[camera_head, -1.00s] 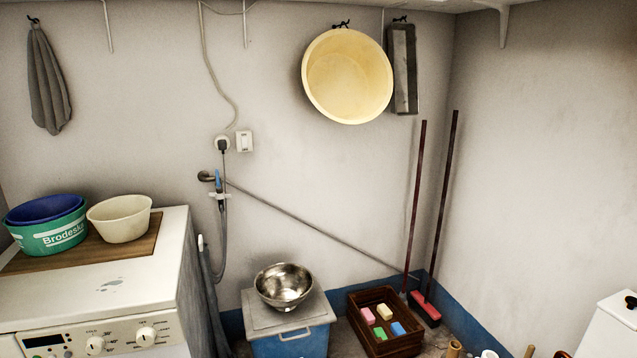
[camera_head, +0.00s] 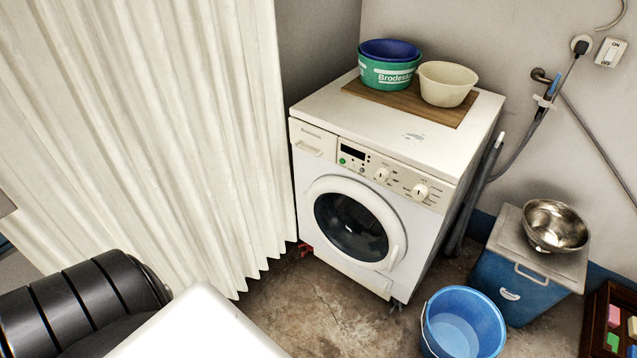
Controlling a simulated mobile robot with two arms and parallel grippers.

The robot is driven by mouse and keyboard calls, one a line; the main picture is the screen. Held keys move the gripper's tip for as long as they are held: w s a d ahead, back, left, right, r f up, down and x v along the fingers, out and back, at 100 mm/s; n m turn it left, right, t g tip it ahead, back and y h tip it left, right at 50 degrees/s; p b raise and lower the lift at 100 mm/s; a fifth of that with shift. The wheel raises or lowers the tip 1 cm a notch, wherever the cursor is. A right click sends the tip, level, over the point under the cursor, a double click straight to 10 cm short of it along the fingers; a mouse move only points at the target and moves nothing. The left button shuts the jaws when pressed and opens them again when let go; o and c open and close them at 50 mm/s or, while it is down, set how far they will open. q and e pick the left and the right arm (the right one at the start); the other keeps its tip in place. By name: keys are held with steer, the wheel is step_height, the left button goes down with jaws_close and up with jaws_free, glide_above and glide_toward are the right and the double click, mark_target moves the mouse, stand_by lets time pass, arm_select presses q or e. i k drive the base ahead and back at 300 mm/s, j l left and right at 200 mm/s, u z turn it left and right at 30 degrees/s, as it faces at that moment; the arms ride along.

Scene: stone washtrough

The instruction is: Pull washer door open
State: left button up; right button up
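The white washer (camera_head: 400,150) stands against the wall, right of centre in the head view. Its round door (camera_head: 355,222) has a white ring and dark glass, and it looks closed flush with the front. A raised grip shows on the right side of the door ring. Neither of my grippers is in view, so nothing is seen touching the washer.
A pleated white curtain (camera_head: 150,130) hangs left of the washer. A blue bucket (camera_head: 462,322) stands on the floor front right of it. A blue box (camera_head: 515,285) bears a metal bowl (camera_head: 553,226). Bare floor (camera_head: 320,305) lies before the washer. Basins (camera_head: 390,66) sit on top.

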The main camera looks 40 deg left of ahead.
mark_target(353, 222)
steer(key=j+u, duration=0.1)
steer(key=u, duration=0.8)
